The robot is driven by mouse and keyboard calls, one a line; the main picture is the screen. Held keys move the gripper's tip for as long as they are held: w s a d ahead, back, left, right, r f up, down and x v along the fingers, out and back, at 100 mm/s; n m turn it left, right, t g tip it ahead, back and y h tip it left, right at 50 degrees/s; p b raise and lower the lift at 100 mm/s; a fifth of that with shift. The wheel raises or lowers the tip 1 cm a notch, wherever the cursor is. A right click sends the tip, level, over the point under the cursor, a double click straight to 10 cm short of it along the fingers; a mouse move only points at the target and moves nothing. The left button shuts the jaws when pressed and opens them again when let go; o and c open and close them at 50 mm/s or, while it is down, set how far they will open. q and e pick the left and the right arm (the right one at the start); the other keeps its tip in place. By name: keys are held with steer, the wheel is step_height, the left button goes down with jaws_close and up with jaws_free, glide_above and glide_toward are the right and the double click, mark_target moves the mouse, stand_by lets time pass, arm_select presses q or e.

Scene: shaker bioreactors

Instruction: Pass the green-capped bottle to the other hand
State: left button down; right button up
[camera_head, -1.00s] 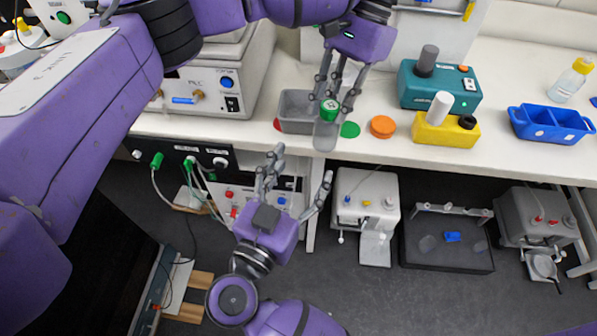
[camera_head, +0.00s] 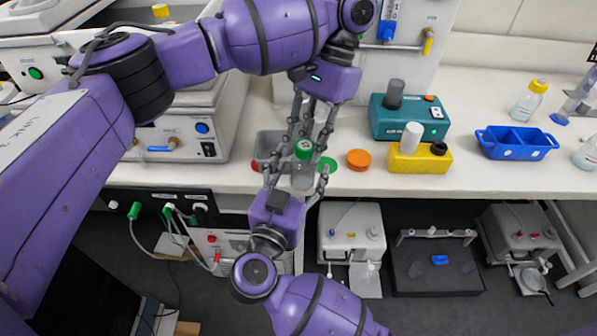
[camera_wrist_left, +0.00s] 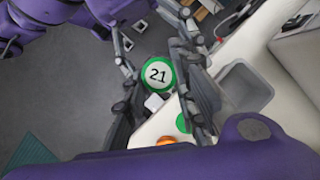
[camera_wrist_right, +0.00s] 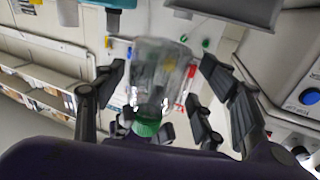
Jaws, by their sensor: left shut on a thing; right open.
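The green-capped bottle (camera_head: 303,175) is a clear bottle held upright near the bench's front edge. Its cap is marked 21 in the left wrist view (camera_wrist_left: 158,73). My left gripper (camera_head: 306,148) reaches down from above and is shut on the bottle near its cap. My right gripper (camera_head: 297,180) comes up from below, open, with its fingers on either side of the bottle's lower part. In the right wrist view the bottle (camera_wrist_right: 155,75) stands between the spread fingers. I cannot tell whether the right fingers touch it.
A grey bin (camera_head: 268,147), a green disc (camera_head: 327,164) and an orange disc (camera_head: 358,159) lie on the bench behind. A yellow block (camera_head: 420,161), a teal device (camera_head: 408,118) and a blue tray (camera_head: 516,143) stand to the right. Devices stand below the bench.

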steer(key=c, duration=1.4)
arm_select(q)
steer(key=c, duration=1.4)
jaws_free()
steer(key=shift+o, duration=0.2)
steer(key=shift+r, duration=0.1)
